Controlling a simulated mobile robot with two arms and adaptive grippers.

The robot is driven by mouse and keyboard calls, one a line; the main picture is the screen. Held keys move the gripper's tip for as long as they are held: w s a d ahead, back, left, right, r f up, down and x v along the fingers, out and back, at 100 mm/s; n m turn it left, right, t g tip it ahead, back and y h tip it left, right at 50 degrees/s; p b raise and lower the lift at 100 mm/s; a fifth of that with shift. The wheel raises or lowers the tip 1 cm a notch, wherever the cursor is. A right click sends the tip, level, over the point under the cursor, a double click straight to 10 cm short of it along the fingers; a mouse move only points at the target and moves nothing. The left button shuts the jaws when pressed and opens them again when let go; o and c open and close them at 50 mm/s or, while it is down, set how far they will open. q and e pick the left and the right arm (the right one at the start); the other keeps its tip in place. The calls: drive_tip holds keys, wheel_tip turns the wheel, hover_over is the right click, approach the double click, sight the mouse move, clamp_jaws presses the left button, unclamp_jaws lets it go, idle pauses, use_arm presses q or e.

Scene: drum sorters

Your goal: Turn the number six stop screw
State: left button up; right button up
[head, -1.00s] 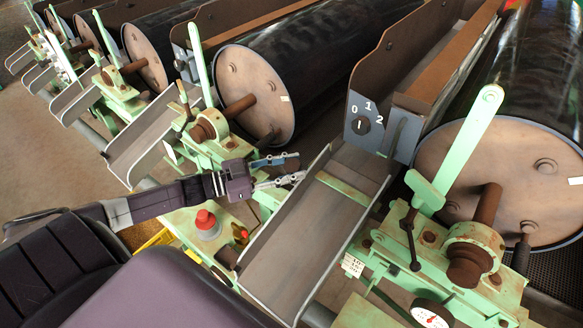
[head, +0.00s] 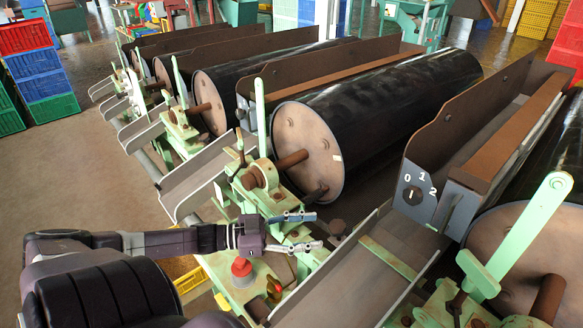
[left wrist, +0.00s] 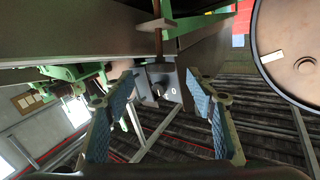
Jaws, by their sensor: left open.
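I cannot make out a number six label, so I cannot tell which part is the number six stop screw. A thin rusty upright rod (head: 240,148) stands on the green frame of the middle drum (head: 305,155). My left gripper (head: 303,231) is open and empty, pointing right, in front of that frame and beside a metal chute (head: 345,270). In the left wrist view its open fingers (left wrist: 160,120) have blue pads. Beyond them show a grey dial box (left wrist: 160,84) marked 0 and a rusty rod (left wrist: 157,25). My right gripper is not in view.
A red push button (head: 241,267) stands just below my left gripper. A dial plate (head: 412,193) marked 0, 1, 2 is on the right, near a pale green lever (head: 530,225). Stacked crates (head: 38,70) stand far left. The floor (head: 80,165) at left is clear.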

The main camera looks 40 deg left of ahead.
use_arm(q)
drive_tip(key=shift+v, duration=2.4)
